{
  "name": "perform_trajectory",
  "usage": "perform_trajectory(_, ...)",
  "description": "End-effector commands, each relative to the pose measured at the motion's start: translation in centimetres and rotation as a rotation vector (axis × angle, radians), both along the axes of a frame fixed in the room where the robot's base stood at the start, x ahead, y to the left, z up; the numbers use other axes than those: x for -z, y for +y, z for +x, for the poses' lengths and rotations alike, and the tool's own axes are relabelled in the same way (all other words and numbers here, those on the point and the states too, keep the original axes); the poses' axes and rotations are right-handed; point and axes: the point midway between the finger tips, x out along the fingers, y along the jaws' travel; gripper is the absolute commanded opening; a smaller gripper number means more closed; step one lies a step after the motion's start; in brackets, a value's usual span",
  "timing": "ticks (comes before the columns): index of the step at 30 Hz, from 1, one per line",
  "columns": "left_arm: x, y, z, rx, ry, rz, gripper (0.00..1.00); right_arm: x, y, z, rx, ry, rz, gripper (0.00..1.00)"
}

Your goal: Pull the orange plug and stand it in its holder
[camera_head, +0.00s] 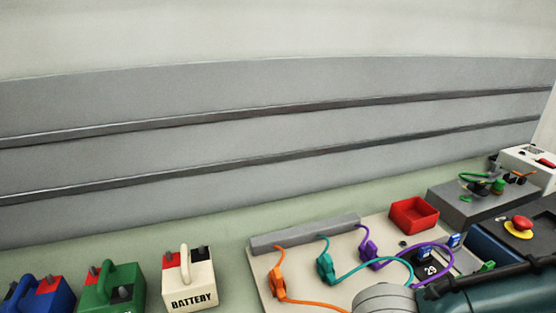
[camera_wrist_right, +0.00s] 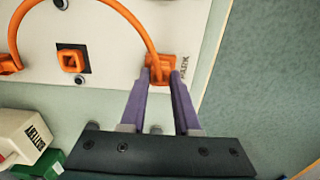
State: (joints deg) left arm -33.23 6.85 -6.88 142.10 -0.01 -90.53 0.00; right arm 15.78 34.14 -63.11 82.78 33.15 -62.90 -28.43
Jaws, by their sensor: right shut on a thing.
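In the right wrist view my right gripper (camera_wrist_right: 160,84) is shut on the orange plug (camera_wrist_right: 157,72). The plug is over the orange square holder (camera_wrist_right: 168,60) beside the word PARK, near the board's edge. The fingers hide much of the plug, and I cannot tell whether it is seated. An orange square socket (camera_wrist_right: 72,60) on a black plate is apart from it and empty. The orange cable (camera_wrist_right: 130,10) arches from the plug to an orange piece (camera_wrist_right: 8,64) at the left edge.
The beige board (camera_head: 262,262) also carries a teal piece (camera_head: 325,268), a purple piece (camera_head: 368,250) and cables. A red bin (camera_head: 413,215) stands at its back right. White (camera_head: 190,278), green (camera_head: 112,287) and blue (camera_head: 38,298) batteries stand to the left.

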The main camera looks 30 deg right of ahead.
Motion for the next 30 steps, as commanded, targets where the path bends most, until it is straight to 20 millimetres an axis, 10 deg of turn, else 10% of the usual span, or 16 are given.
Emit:
perform_trajectory(7,-0.04,0.01,0.00,0.000,0.000,0.000,1.00,-0.05,0.02,0.00,0.000,0.000,0.000,0.00)
perform_trajectory(8,-0.04,0.01,0.00,0.000,0.000,0.000,1.00,-0.05,0.02,0.00,0.000,0.000,0.000,0.32)
perform_trajectory(9,-0.04,0.00,0.00,0.000,0.000,0.000,1.00,-0.05,0.02,0.00,0.000,0.000,0.000,0.37)
perform_trajectory(30,-0.04,0.01,0.00,0.000,0.000,0.000,1.00,-0.05,0.01,0.00,0.000,0.000,0.000,0.95)
